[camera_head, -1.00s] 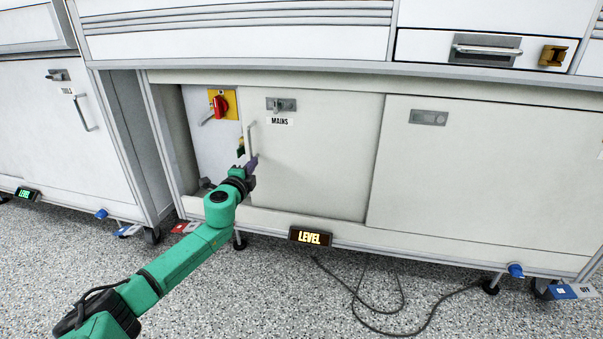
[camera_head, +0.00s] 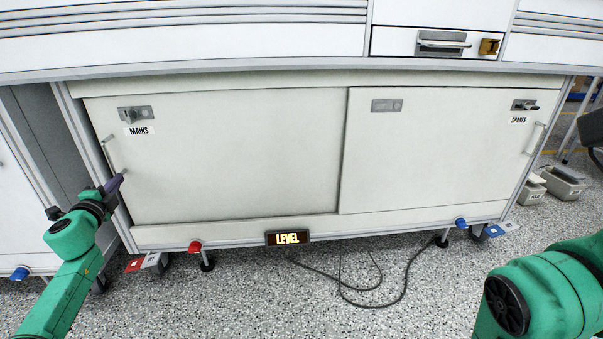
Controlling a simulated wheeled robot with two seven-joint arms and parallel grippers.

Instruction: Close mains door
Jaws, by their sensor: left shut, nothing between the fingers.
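The mains door (camera_head: 225,165) is a pale sliding panel at the left of the cabinet, labelled MAINS (camera_head: 139,131) below a grey lock plate (camera_head: 137,114). Its left edge lies against the cabinet's left frame, with no opening showing beside it. A thin upright handle (camera_head: 109,152) is at its left edge. My left gripper (camera_head: 119,184) is shut and empty at the lower end of the handle, close in front of the door; I cannot tell if it touches. My right arm (camera_head: 545,295) shows at the lower right; its gripper is out of view.
The spares door (camera_head: 430,160) covers the cabinet's right half. A lit LEVEL sign (camera_head: 288,238) sits at the bottom rail. A dark cable (camera_head: 375,303) lies on the speckled floor. A drawer with a handle (camera_head: 443,41) is above. Grey boxes (camera_head: 563,183) stand at right.

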